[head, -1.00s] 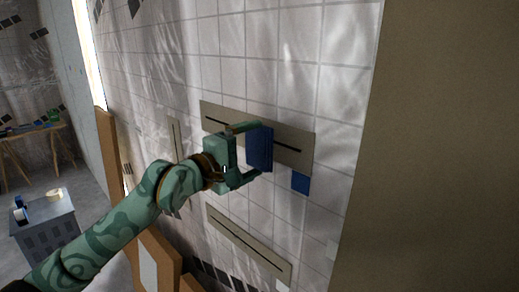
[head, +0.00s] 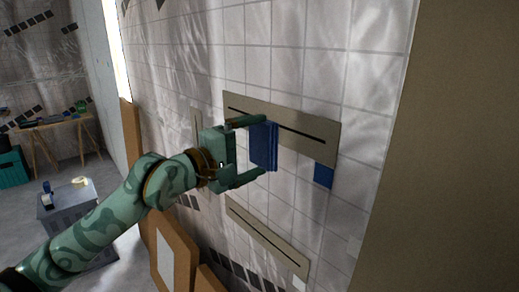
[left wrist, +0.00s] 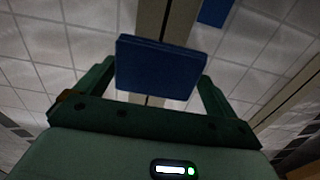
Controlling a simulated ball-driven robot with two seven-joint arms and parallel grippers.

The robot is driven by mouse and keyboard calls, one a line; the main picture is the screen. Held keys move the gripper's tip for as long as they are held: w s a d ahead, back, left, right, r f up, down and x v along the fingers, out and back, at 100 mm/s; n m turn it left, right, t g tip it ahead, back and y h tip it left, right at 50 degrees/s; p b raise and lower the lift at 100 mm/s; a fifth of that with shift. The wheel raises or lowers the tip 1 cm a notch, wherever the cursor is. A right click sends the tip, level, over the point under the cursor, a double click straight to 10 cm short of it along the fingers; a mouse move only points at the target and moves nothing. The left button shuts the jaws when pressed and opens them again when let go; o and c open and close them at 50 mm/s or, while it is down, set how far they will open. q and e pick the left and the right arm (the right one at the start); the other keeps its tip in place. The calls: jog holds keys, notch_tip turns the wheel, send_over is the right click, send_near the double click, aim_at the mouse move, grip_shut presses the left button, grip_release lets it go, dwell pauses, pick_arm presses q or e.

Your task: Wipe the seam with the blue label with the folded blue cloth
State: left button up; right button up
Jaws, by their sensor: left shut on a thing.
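My left gripper (head: 262,148) is shut on the folded blue cloth (head: 264,147), which sits between its two fingers. The cloth also shows in the left wrist view (left wrist: 160,68). The upper beige strip (head: 318,125) on the tiled wall has a long dark seam (head: 300,133). A square blue label (head: 323,175) is on the wall just below the strip's right end; it also shows at the top of the left wrist view (left wrist: 215,11). The cloth is in front of this strip and hides part of it. I cannot tell whether it touches. My right gripper is not in view.
A lower beige strip (head: 268,238) with a dark seam has a white label (head: 300,284) near its right end. A short strip (head: 196,122) is farther left. Brown boards (head: 172,262) lean below. A grey cart (head: 68,205) stands left. A plain beige surface (head: 450,150) fills the right.

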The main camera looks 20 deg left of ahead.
pick_arm(q)
jog(key=shift+w+d, duration=0.1)
dwell(0.4)
send_near(298, 126)
jog(key=x, duration=0.3)
jog(key=shift+f+p, duration=0.1)
jog(key=shift+p, duration=0.2)
jog(key=shift+w+d, duration=0.35)
jog(key=shift+w, duration=0.1)
jog(key=shift+x, duration=1)
jog(key=shift+w+a, duration=0.1)
jog(key=shift+w+a+b, duration=0.4)
jog(key=shift+w+a, duration=0.05)
jog(key=shift+a, duration=0.35)
jog(key=shift+w+a+b, duration=0.4)
jog(key=shift+w+a, duration=0.1)
jog(key=shift+a, duration=0.3)
jog(key=shift+w, duration=0.15)
jog(key=shift+s+d, duration=0.6)
jog(key=shift+d, duration=0.25)
jog(key=shift+s+d, duration=0.55)
jog(key=shift+d, duration=0.3)
